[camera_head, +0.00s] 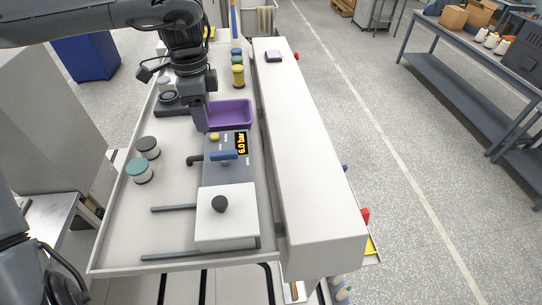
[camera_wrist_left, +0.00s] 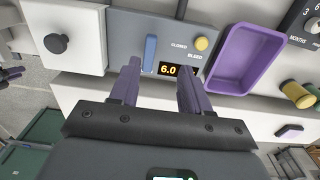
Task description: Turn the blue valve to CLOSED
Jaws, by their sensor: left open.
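The blue valve (camera_head: 224,155) is a bar handle on a grey panel (camera_head: 243,172). It lies crosswise on the panel in the head view. In the left wrist view the blue handle (camera_wrist_left: 150,52) points up and down, left of the word CLOSED. The pressure display (camera_head: 241,143) reads 6.0 bar. My left gripper (camera_wrist_left: 160,68) is open, with its purple fingers apart and nothing between them. It is above the panel, its fingertips close to the handle and display in the wrist view; contact cannot be told. My right gripper is not in view.
A yellow bleed button (camera_wrist_left: 201,44) and purple bin (camera_head: 233,113) are beside the valve. A white box with a black knob (camera_head: 219,204) adjoins the panel. Two lidded jars (camera_head: 139,171) stand left on the tray (camera_head: 115,235). A long white beam (camera_head: 300,160) runs along the right.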

